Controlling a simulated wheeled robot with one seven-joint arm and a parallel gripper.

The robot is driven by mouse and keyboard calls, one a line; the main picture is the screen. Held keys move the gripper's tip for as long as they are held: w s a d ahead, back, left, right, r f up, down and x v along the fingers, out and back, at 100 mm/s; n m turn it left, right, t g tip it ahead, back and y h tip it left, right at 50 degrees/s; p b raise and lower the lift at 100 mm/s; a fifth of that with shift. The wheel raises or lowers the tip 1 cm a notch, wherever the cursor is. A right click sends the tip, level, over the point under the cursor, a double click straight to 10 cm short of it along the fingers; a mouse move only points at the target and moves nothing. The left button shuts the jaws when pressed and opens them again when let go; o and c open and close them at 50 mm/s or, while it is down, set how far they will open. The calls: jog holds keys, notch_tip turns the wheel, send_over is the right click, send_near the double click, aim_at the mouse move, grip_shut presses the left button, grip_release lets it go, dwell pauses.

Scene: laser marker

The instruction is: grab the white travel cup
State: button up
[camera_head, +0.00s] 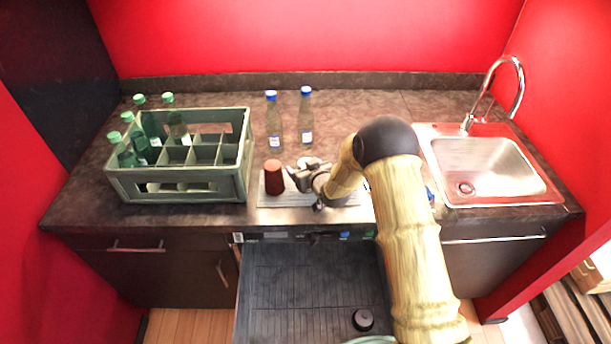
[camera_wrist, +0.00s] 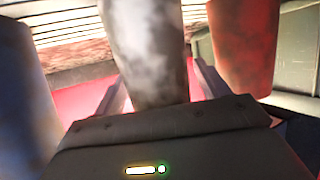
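The white travel cup (camera_wrist: 148,45) shows in the wrist view as a pale, grey-mottled upright cylinder straight ahead, its top cut off by the frame. My gripper (camera_head: 303,178) is low over the metal strip at the counter's front in the head view. In the wrist view its two fingers stand on either side of the cup, with narrow reddish gaps between cup and fingers. The gripper looks open around it.
A red-brown cup (camera_head: 274,178) stands close left of my gripper; it is at right in the wrist view (camera_wrist: 243,45). A blurred blue-grey thing (camera_wrist: 22,90) is at left there. A green bottle crate (camera_head: 180,185), two clear bottles (camera_head: 306,120) and a sink (camera_head: 485,170) surround the spot.

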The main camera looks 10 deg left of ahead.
jog(key=c, duration=1)
jog(key=shift+r, duration=0.1)
notch_tip(320, 180, up, 10)
jog(key=b, duration=0.2)
jog(key=shift+b, duration=0.35)
